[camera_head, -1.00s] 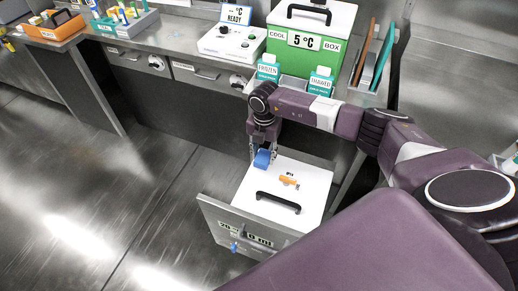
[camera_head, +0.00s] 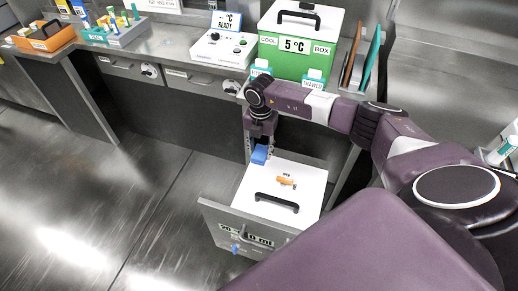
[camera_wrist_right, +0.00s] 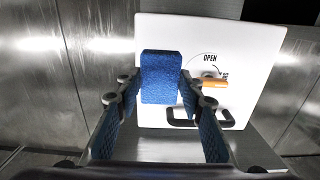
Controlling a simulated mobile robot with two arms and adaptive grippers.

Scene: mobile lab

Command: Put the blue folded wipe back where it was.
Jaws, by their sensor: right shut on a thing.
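The blue folded wipe (camera_head: 260,154) is a small blue block in the head view, at the upper left corner of the white lid. It also fills the middle of the right wrist view (camera_wrist_right: 161,77). My right gripper (camera_head: 262,146) is shut on it, with a blue-padded finger on each side of the wipe in the right wrist view (camera_wrist_right: 161,95). The wipe appears in front of the white lid; I cannot tell whether it touches it. My left gripper is out of view.
Above, a green cool box (camera_head: 290,62) and teal-labelled holders (camera_head: 312,82) stand on the steel bench (camera_head: 150,52). Floor to the left is clear.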

